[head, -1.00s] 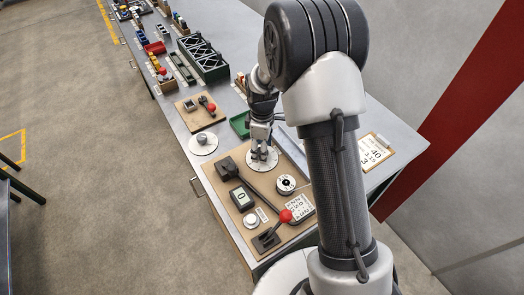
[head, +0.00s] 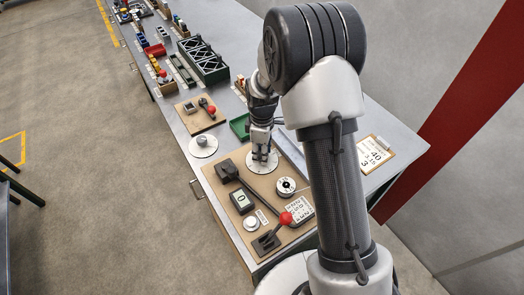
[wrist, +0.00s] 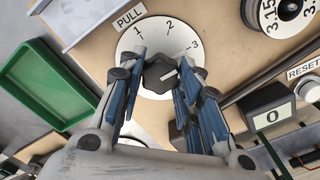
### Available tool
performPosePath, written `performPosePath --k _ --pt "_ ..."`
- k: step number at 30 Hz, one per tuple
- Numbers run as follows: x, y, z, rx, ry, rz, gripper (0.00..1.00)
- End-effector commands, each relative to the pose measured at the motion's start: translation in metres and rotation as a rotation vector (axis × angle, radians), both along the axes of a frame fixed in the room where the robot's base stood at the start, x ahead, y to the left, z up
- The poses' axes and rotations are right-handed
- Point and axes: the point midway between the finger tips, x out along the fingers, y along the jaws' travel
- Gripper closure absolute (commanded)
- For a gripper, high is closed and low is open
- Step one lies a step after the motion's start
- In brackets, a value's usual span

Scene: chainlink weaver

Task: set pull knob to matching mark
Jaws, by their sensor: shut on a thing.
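The pull knob (wrist: 160,74) is a dark faceted knob with a white pointer line, at the middle of a white round dial (wrist: 155,38). The dial carries marks 1, 2 and 3, with a PULL label (wrist: 130,18) beside it. The pointer line slants toward the right side of the dial, roughly toward the 3; its exact alignment is hard to tell. My gripper (wrist: 162,66) is shut on the knob, one blue-padded finger on each side. In the head view my gripper (head: 261,152) stands over the dial (head: 249,166), hiding most of the knob.
A clipboard (head: 374,153) at the right shows 40, 3.15 and 3. The board (head: 222,187) also holds a display (head: 242,200) reading 0, a small numbered dial (head: 286,186), a RESET button (head: 251,224) and a red-ball lever (head: 285,218). A green tray (wrist: 42,88) lies near the knob.

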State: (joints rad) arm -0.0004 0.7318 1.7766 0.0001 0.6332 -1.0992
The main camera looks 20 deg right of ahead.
Motion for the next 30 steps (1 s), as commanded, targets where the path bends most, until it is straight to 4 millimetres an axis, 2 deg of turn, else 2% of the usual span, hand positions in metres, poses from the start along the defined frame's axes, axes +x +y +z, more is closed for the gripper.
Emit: performPosePath --k 8,14,30 --pt "0.0 0.0 0.0002 0.0 0.0 -0.012 0.92" --pt "0.0 0.0 0.0007 0.0 0.0 -0.083 0.92" --pt "-0.0001 0.0 0.0007 0.0 0.001 -0.511 0.92"
